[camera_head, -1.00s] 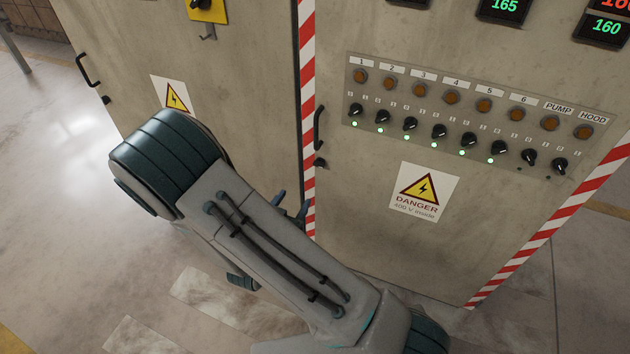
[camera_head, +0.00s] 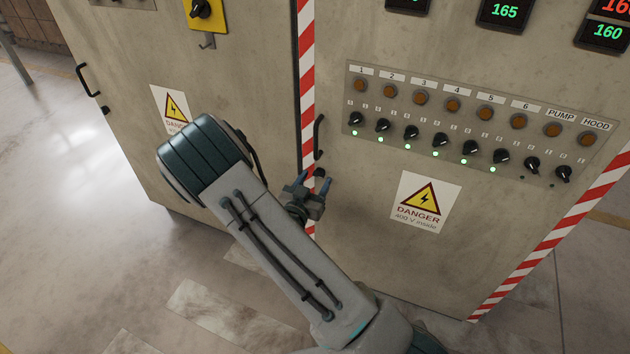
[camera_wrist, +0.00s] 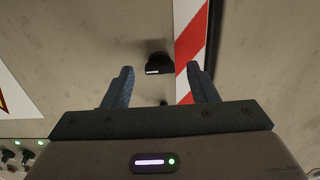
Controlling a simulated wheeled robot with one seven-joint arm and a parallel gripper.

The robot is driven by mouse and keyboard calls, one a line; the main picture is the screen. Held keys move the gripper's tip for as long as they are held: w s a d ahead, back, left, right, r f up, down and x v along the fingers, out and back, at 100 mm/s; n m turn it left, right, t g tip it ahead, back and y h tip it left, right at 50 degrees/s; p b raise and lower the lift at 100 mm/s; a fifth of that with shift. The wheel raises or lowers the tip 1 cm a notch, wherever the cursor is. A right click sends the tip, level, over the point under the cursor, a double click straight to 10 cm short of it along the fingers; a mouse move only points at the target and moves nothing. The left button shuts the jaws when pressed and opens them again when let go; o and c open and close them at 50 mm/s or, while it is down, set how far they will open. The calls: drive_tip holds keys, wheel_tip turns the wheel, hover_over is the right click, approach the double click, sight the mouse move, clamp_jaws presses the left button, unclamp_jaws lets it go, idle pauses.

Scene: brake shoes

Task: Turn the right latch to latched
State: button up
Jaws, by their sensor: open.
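The right latch is a small black knob (camera_head: 319,172) on the right cabinet door, just below that door's black handle (camera_head: 319,135). In the wrist view the latch (camera_wrist: 158,62) sits near the centre, with a short white mark that looks level across it. My gripper (camera_head: 313,182) is open and empty in front of the door, close to the latch. In the wrist view my gripper (camera_wrist: 160,70) has one finger on each side of the latch in the picture. The fingers appear apart from it; the remaining depth is unclear.
A red-and-white striped edge (camera_head: 308,90) runs beside the latch. A panel of knobs and lamps (camera_head: 350,95) and a danger sign (camera_head: 425,202) are to the right. The left door has its own handle (camera_head: 87,80) and small black latch (camera_head: 104,109).

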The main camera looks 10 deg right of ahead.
drive_tip(key=shift+w+d, duration=0.25)
drive_tip(key=shift+w, duration=0.05)
drive_tip(key=c, duration=1)
